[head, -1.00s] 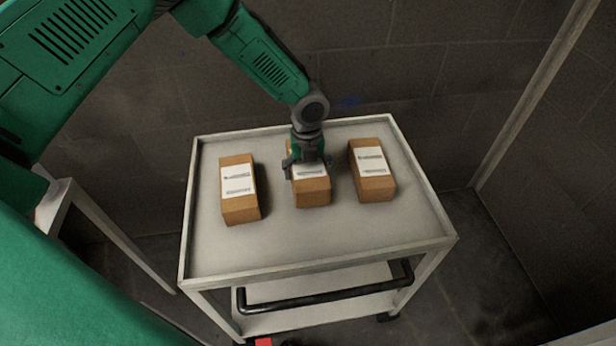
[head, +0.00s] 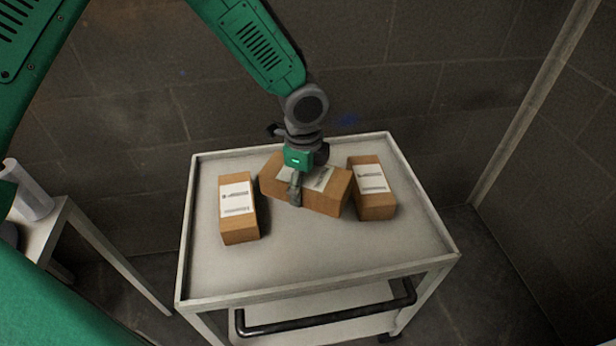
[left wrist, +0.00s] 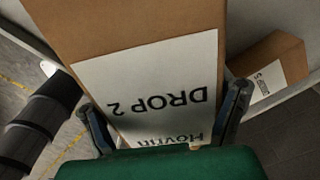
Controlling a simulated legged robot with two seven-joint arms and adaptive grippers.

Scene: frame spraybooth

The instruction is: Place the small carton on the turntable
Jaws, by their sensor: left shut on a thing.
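My left gripper (head: 298,178) is shut on the middle carton (head: 325,198), a brown box with a white label. The carton is turned crosswise and appears raised above the cart's top. In the left wrist view the held carton (left wrist: 150,28) fills the middle between the two fingers, and its label reads "DROP 2". Two similar cartons stand on the cart, one at the left (head: 238,232) and one at the right (head: 377,206). The held carton's right end is close to the right carton; I cannot tell whether they touch. No turntable can be made out. My right gripper is not in view.
The grey cart (head: 290,268) has a raised rim and a black handle (head: 325,322) at the front. A block wall (head: 400,75) stands close behind it. The cart's front is bare.

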